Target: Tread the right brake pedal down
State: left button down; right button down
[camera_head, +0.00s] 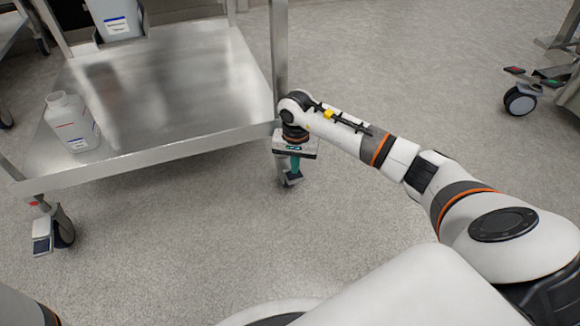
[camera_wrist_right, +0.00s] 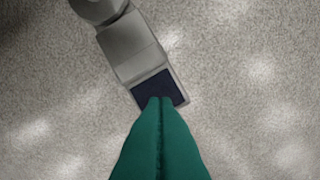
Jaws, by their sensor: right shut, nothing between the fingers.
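The right brake pedal is a small light grey lever with a dark pad (camera_wrist_right: 172,88), seen in the right wrist view at the end of its caster housing (camera_wrist_right: 130,45). In the head view the pedal is mostly hidden behind my right gripper (camera_head: 294,176), at the foot of the cart's right front leg. The gripper's green fingers (camera_wrist_right: 160,135) are shut and empty. They point down, and their tips overlap the pad in the wrist view; I cannot tell whether they touch it. My left gripper is not in view.
The steel cart (camera_head: 190,150) stands at the left, its lower shelf holding a white bottle (camera_head: 72,122). Its left front caster has a grey pedal (camera_head: 42,234). Another caster (camera_head: 520,100) stands at the far right. The floor in front of the cart is clear.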

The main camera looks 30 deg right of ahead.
aim_at(295, 176)
jog(key=shift+f, duration=0.15)
jog(key=shift+f+b, duration=1.1)
jog(key=shift+f, duration=0.4)
notch_tip(295, 176, up, 8)
jog(key=p, duration=0.6)
jog(key=shift+p, duration=0.35)
